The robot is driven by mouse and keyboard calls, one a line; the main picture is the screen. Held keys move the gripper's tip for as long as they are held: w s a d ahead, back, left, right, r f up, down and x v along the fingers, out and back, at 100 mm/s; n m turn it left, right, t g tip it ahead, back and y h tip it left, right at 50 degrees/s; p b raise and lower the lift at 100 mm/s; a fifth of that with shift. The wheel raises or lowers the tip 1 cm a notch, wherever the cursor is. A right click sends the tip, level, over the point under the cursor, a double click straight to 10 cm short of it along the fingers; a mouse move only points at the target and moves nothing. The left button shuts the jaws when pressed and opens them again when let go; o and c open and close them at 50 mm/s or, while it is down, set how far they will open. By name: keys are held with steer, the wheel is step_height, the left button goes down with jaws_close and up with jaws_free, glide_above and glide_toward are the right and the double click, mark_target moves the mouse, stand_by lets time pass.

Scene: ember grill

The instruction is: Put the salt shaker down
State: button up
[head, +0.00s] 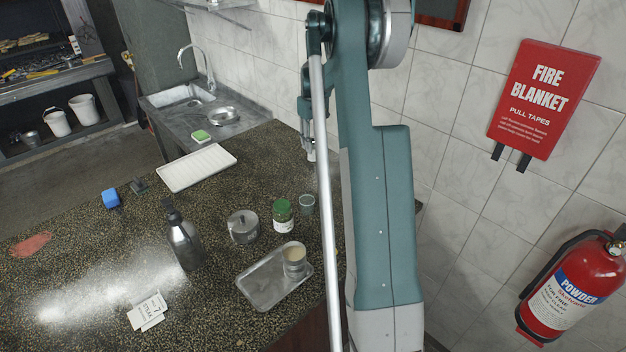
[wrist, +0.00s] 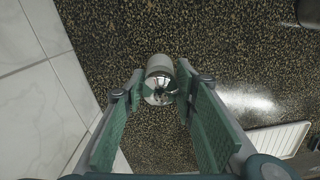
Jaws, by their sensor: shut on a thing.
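The salt shaker (wrist: 160,68), a small pale cylinder with a shiny metal end, is between the fingers of my gripper (wrist: 158,88) in the wrist view. The fingers are shut on its sides, and the metal end faces the camera. Speckled dark countertop (wrist: 105,35) lies beyond it; I cannot tell whether the shaker touches it. In the head view, my gripper (head: 308,132) is near the tiled wall at the counter's back edge, partly hidden by my arm.
A white ribbed tray (head: 198,167) lies left of my gripper. Nearer stand a green-lidded jar (head: 283,214), a small grey-green cup (head: 307,204), a lidded metal pot (head: 242,227), a dark bottle (head: 184,242) and a metal tray (head: 262,291). Counter between the white tray and jar is clear.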

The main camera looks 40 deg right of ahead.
mark_target(313, 155)
steer(key=shift+f, duration=3.15)
steer(key=shift+f+p, duration=0.35)
steer(key=shift+f, duration=1.5)
steer(key=shift+f, duration=0.15)
steer(key=o, duration=0.6)
steer(key=shift+c, duration=0.2)
steer(key=o, duration=0.4)
steer(key=shift+o, duration=0.2)
